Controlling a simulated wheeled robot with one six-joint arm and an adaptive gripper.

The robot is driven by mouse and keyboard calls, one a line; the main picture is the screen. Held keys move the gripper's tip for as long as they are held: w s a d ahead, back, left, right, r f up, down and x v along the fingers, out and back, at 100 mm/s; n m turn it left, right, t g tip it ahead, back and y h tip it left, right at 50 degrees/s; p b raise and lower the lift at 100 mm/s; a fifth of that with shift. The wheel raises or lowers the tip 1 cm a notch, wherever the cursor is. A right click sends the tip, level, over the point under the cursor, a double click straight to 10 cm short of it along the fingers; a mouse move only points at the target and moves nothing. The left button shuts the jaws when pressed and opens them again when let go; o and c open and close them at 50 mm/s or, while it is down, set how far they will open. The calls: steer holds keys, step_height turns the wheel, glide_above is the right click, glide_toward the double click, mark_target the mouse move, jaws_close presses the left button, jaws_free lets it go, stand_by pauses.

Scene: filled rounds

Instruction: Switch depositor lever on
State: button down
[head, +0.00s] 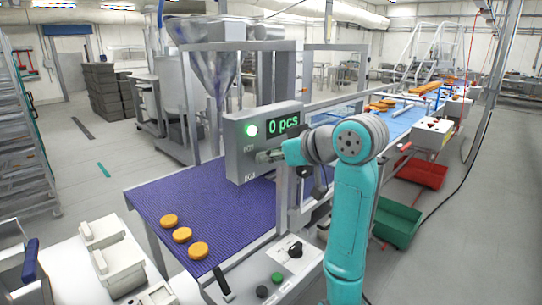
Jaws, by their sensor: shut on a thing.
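My gripper (266,156) is at the front of the box, below the display, shut on the depositor lever. The gripper mostly hides the lever, so its exact angle cannot be told. My turquoise arm reaches in from the lower right.
Several orange rounds (182,235) lie on the purple belt (150,199). A steel hopper (212,70) hangs behind the box. A front panel carries a knob (295,250) and a green button (277,278). Red (421,173) and green crates (397,224) stand at right.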

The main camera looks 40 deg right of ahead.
steer(key=shift+g, duration=0.4)
steer(key=c, duration=1.1)
jaws_free()
steer(key=shift+f+t, duration=0.15)
steer(key=shift+t, duration=0.25)
